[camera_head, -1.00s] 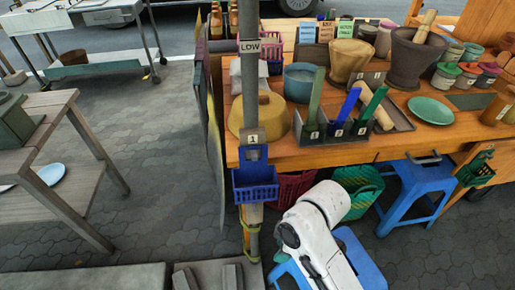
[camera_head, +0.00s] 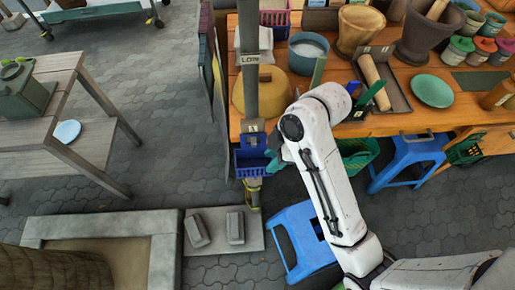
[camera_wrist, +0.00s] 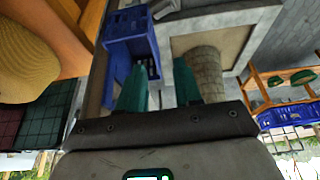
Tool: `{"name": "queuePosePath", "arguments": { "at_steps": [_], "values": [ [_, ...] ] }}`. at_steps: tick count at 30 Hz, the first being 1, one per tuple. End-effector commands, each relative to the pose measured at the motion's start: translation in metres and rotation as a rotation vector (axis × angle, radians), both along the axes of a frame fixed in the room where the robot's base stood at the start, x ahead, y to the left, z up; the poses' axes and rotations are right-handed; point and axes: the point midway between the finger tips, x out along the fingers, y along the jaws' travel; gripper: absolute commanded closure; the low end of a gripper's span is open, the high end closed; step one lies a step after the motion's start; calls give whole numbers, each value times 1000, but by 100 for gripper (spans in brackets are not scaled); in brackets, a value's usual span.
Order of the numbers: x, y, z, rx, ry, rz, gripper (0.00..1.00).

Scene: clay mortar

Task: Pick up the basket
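A small blue plastic basket (camera_head: 251,162) hangs low on the grey pole, below a tag. It also shows in the wrist view (camera_wrist: 130,42), just ahead of my left-hand finger. My gripper (camera_head: 274,160) is at the basket's right side in the head view, mostly hidden by my white arm. In the wrist view its two teal fingers (camera_wrist: 160,85) stand apart with nothing seen between them. Whether a finger touches the basket cannot be told. A green basket (camera_head: 357,153) stands under the table, partly hidden by my arm.
The wooden table (camera_head: 440,115) holds mortars, bowls, a green plate (camera_head: 433,91) and jars. A blue stool (camera_head: 303,238) stands below my arm, another (camera_head: 412,158) to the right. A low stone curb (camera_head: 100,222) with blocks lies at front left.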

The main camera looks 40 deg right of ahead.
Motion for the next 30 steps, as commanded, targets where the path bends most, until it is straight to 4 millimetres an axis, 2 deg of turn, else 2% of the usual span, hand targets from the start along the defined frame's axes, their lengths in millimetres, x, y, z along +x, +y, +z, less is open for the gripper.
{"name": "queuePosePath", "arguments": {
  "at_steps": [8,18,23,30],
  "values": [
    [2,3,-11,0,0,1,66],
    [10,16,-49,0,2,2,66],
    [13,20,-58,0,2,1,66],
    [21,28,-90,0,4,0,66]
  ]
}}
